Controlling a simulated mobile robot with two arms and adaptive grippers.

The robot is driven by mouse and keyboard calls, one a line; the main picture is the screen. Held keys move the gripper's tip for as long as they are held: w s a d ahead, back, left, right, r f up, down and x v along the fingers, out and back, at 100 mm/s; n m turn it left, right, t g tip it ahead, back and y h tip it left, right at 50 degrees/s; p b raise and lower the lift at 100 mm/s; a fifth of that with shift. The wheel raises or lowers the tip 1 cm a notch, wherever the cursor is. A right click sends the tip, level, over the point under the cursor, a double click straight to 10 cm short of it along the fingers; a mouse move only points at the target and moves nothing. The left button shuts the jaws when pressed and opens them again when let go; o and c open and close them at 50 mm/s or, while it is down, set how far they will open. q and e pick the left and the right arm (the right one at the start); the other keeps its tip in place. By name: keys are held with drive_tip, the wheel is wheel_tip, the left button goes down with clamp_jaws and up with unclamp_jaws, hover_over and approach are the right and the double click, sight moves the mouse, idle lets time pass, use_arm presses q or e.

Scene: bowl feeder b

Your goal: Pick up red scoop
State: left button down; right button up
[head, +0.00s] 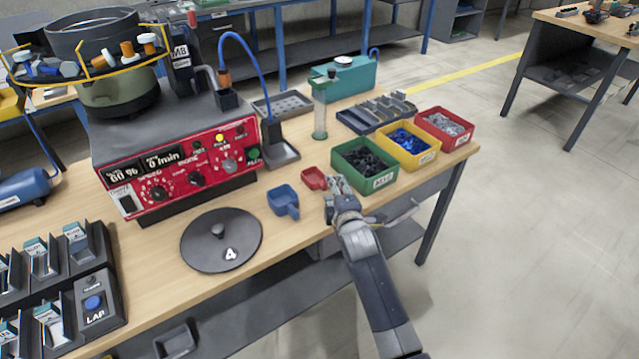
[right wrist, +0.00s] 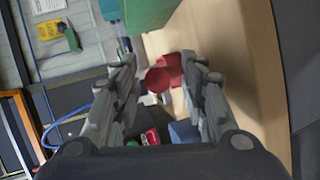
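The small red scoop (head: 313,178) lies on the wooden table, between the blue scoop (head: 284,200) and the green bin (head: 363,166). My right gripper (head: 334,187) is just to the right of the red scoop, low near the tabletop. In the right wrist view the gripper (right wrist: 160,78) is open, with its two fingers spread apart. The red scoop (right wrist: 158,80) shows in the gap between the fingertips, nearer the right finger. I cannot tell whether a finger touches it. My left gripper is not in view.
Green, yellow (head: 408,145) and red (head: 444,126) part bins stand right of the gripper. A dark round lid (head: 221,240) lies left of the blue scoop. The red control box (head: 185,165) stands behind. Bare tabletop shows around the scoops, near the front edge.

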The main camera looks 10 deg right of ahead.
drive_tip(key=shift+c, duration=0.4)
clamp_jaws()
drive_tip(key=shift+r, duration=0.1)
wheel_tip(320, 180, up, 10)
drive_tip(key=shift+p, duration=0.35)
